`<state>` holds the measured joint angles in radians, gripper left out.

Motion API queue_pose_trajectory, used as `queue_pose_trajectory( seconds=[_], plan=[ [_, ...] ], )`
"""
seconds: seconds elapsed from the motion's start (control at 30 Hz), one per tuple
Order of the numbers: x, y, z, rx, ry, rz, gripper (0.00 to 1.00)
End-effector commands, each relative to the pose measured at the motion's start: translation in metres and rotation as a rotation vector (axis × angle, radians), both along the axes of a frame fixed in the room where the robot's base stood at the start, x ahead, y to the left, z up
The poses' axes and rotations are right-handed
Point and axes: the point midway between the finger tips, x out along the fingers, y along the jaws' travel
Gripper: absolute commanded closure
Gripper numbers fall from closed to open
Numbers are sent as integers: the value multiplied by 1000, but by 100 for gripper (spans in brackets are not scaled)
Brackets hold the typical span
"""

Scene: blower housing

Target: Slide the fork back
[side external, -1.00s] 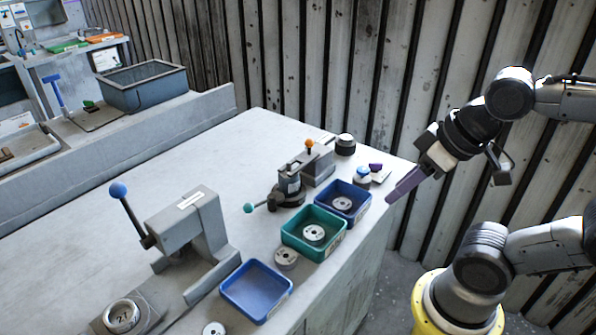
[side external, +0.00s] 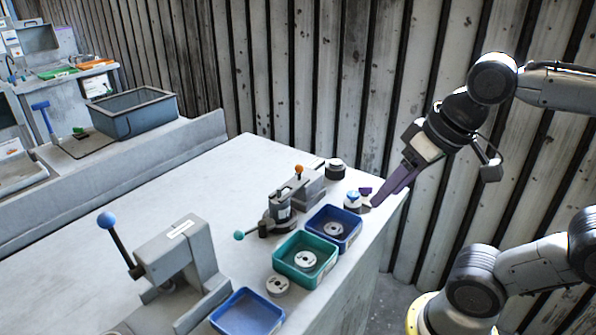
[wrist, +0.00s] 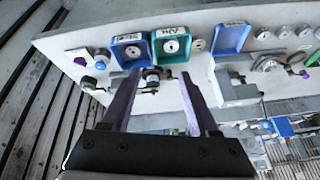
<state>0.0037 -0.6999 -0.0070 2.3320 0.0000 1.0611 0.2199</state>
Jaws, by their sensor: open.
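No part is plainly recognisable as a fork. A grey block fixture with an orange-knobbed lever (side external: 300,170) stands on the bench, joined to a dark round clamp (side external: 278,212) with a teal-knobbed handle. I cannot tell whether the fork is part of it. My gripper (side external: 374,204) has long purple fingers, open and empty. In the side view its tips appear near the bench's right edge, beside a blue-and-white knob (side external: 353,200) and a small purple piece (side external: 365,191). In the wrist view the spread fingers (wrist: 158,76) frame the dark clamp (wrist: 152,76).
A dark blue tray (side external: 347,238) and a teal tray (side external: 285,268) each hold a disc. A blue tray (side external: 247,327) looks empty. A press with a blue-knobbed lever (side external: 177,240) stands at front left. A ribbed wall is behind. The bench's left part is clear.

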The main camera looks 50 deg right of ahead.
Motion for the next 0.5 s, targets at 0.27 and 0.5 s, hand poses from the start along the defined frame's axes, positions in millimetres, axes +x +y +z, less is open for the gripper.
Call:
queue_pose_trajectory(
  seconds=[0.27, 0.5],
  plan=[
    [73, -15, 73, 94, 99, -271, 39],
    [151, -43, 98, 145, 200, -485, 39]
  ],
)
